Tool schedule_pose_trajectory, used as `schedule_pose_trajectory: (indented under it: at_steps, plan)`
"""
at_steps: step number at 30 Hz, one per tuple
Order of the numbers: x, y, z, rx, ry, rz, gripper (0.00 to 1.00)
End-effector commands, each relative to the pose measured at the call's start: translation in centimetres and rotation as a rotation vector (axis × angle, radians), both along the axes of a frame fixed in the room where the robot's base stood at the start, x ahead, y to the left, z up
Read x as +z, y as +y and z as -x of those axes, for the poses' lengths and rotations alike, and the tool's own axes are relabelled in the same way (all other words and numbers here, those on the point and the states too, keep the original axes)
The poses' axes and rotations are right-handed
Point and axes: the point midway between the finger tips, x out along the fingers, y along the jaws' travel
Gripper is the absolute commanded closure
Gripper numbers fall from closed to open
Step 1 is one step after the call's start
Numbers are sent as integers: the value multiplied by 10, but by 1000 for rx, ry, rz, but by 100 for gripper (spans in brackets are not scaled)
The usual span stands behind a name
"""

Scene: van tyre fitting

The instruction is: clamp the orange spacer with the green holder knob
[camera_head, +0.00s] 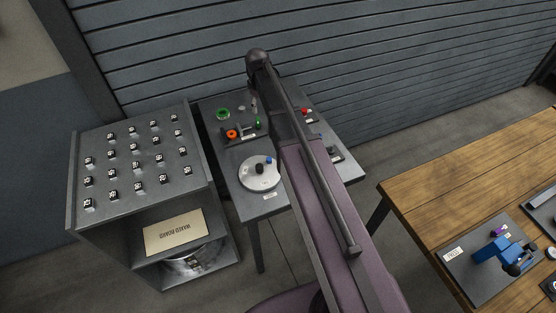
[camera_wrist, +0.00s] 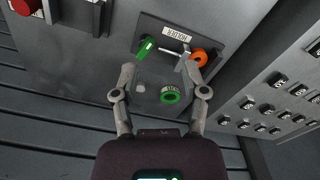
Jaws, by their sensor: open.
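The orange spacer (camera_head: 232,134) sits at the left end of the dark holder plate on the grey bench. It also shows in the wrist view (camera_wrist: 200,57), by the HOLDER label and a metal bar. The green holder knob (camera_head: 258,123) stands at the plate's other end; in the wrist view the knob (camera_wrist: 146,48) is an upright-looking green handle. My gripper (camera_wrist: 160,70) is open and empty, its fingers spread over the holder area, the left fingertip near the knob and the right one near the spacer. Whether the spacer is clamped cannot be told.
A green ring (camera_head: 222,113) lies behind the holder. A round pale plate (camera_head: 260,173) with dark and blue knobs is in front. A red knob (camera_head: 305,111) stands to the right. A grey cabinet (camera_head: 150,205) with several small fittings adjoins at left; a wooden table (camera_head: 430,185) is at right.

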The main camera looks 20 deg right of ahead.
Motion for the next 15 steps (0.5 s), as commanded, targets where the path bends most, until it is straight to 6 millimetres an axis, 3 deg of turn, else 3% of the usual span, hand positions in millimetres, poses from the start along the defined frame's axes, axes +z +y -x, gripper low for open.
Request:
schedule_pose_trajectory:
  at_steps: [1,15]
  plan:
    - [-3,0,11,-14,0,0,43]
    - [-14,-1,76,-156,0,0,43]
